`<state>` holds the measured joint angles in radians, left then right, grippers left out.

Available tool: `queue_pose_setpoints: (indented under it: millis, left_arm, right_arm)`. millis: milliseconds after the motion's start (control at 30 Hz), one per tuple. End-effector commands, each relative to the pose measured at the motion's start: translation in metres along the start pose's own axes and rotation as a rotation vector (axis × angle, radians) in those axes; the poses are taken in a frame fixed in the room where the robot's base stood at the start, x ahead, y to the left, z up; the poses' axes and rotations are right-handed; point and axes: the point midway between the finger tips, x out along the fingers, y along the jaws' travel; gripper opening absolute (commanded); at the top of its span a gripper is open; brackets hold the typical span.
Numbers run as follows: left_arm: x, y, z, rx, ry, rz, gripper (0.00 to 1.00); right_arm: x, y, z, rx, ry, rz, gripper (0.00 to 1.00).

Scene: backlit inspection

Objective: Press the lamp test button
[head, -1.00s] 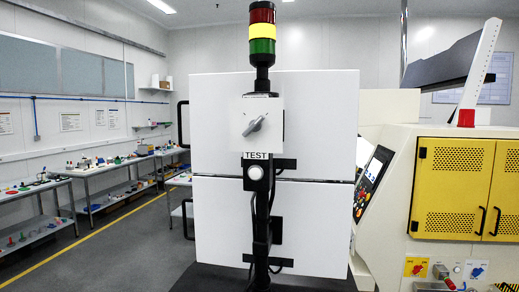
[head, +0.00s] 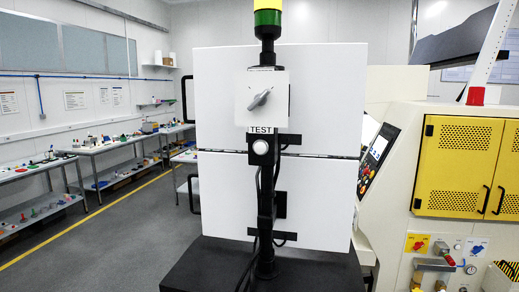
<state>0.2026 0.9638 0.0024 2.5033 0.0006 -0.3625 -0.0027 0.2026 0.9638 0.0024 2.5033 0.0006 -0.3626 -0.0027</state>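The lamp test button (head: 260,147) is a round white button on the black post, just under a white label reading TEST (head: 261,130). Above it a grey rotary switch (head: 259,98) sits on a white plate, its handle slanted. The signal lamp (head: 267,19) tops the post; its green section and part of the yellow show, and the top is cut off by the picture edge. Neither of my grippers shows in the head view.
White cabinet panels (head: 220,94) stand behind the post, on a black base (head: 215,262). A cream machine with yellow doors (head: 455,165) stands at right. Benches with small parts (head: 100,152) line the left wall. Grey floor is clear at left.

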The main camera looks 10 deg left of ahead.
Motion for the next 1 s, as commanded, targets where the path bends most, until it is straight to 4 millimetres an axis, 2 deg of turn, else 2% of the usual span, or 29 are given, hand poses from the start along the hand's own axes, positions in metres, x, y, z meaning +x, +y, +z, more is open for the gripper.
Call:
queue_pose_setpoints:
  millis: [33,67,100,1000]
  left_arm:
    - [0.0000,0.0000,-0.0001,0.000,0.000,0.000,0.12]
    - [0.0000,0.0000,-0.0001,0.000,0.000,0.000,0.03]
    - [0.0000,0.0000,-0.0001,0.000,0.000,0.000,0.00]
    - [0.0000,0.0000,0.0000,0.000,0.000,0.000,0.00]
  right_arm:
    - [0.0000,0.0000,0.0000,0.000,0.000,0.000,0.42]
    - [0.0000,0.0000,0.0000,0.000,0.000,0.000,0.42]
    - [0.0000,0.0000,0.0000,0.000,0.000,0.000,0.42]
    - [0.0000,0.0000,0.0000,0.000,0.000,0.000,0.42]
